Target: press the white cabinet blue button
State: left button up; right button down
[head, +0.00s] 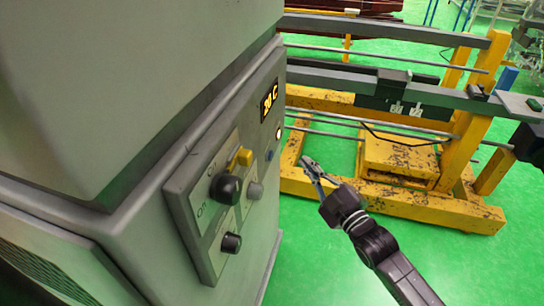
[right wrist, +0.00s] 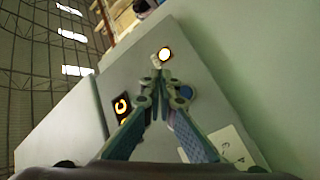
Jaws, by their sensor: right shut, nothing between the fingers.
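The white cabinet (head: 110,90) fills the left of the head view, with a grey control panel (head: 190,180) on its side. The small blue button (head: 270,155) is low on the panel's far end, below a lit white lamp (head: 279,134). In the right wrist view the blue button (right wrist: 187,92) shows beside the right finger, partly covered by it. My right gripper (head: 307,163) is shut and empty, to the right of the blue button in the head view. In the right wrist view its fingertips (right wrist: 157,70) overlap the panel just below the lit lamp (right wrist: 165,54). Contact cannot be told.
The panel also carries an orange display (head: 269,99), a yellow switch (head: 241,157) and black knobs (head: 226,188). A yellow frame (head: 400,195) with grey rails stands behind and right of my gripper. The green floor (head: 320,270) in front is clear.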

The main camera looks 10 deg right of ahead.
aim_at(270, 155)
pick_arm(q)
jog(key=shift+w+f, duration=0.3)
pick_arm(e)
jog(key=w+a, duration=0.2)
jog(key=a, duration=0.3)
jog(key=shift+w+a, duration=0.2)
jog(key=shift+a, duration=0.15)
pick_arm(q)
jog(key=shift+s, duration=0.15)
dwell(0.5)
pick_arm(e)
jog(key=shift+a, duration=0.15)
pick_arm(q)
jog(key=shift+r, duration=0.1)
pick_arm(e)
jog(key=shift+w+a, duration=0.2)
jog(key=shift+a, duration=0.05)
pick_arm(q)
jog(key=shift+r, duration=0.1)
pick_arm(e)
jog(key=shift+w+a, duration=0.15)
jog(key=shift+a, duration=0.25)
dwell(0.6)
jog(key=shift+d, duration=0.15)
pick_arm(q)
jog(key=shift+r+p, duration=0.3)
pick_arm(e)
jog(key=shift+s+d, duration=0.35)
jog(key=shift+d, duration=0.25)
